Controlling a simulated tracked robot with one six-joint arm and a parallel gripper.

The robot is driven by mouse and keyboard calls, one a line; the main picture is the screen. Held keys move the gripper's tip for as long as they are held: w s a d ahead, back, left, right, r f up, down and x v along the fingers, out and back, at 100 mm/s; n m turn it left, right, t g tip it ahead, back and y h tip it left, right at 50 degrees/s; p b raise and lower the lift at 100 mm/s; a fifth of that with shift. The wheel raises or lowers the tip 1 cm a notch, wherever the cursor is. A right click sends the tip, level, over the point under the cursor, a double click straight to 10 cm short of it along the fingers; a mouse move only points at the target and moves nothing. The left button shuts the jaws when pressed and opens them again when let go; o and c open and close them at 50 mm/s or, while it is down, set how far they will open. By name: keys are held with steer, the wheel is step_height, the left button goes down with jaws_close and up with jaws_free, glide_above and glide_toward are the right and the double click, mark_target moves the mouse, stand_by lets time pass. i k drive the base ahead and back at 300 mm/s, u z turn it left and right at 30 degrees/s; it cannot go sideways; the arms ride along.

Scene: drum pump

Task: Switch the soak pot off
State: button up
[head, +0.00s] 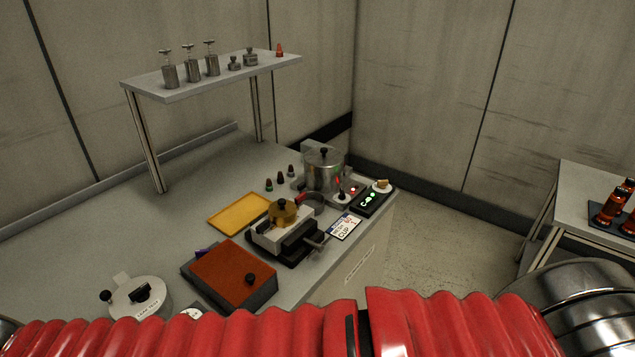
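The soak pot appears to be the silver lidded pot (323,170) at the far right end of the bench, in the head view. Its lid with a black knob is on. It stands on a pale base, where a small red light (353,190) shows at the front. A black box with a lit green display (371,200) sits just right of the base. I cannot tell which part is the switch. My gripper is not in view; only my red-sleeved arm crosses the bottom of the picture, well short of the pot.
A clamp-like fixture with a brass top (284,212), a yellow tray (239,213), a brown-topped block (233,273) and a white round device (138,298) stand on the bench (165,225). A raised shelf (215,78) holds metal weights. A side table (592,190) carries red-brown bottles.

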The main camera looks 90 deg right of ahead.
mark_target(343, 196)
steer(key=u, duration=0.05)
steer(key=k, duration=0.45)
steer(key=z, duration=3.85)
steer(key=k, duration=0.4)
steer(key=z, duration=0.1)
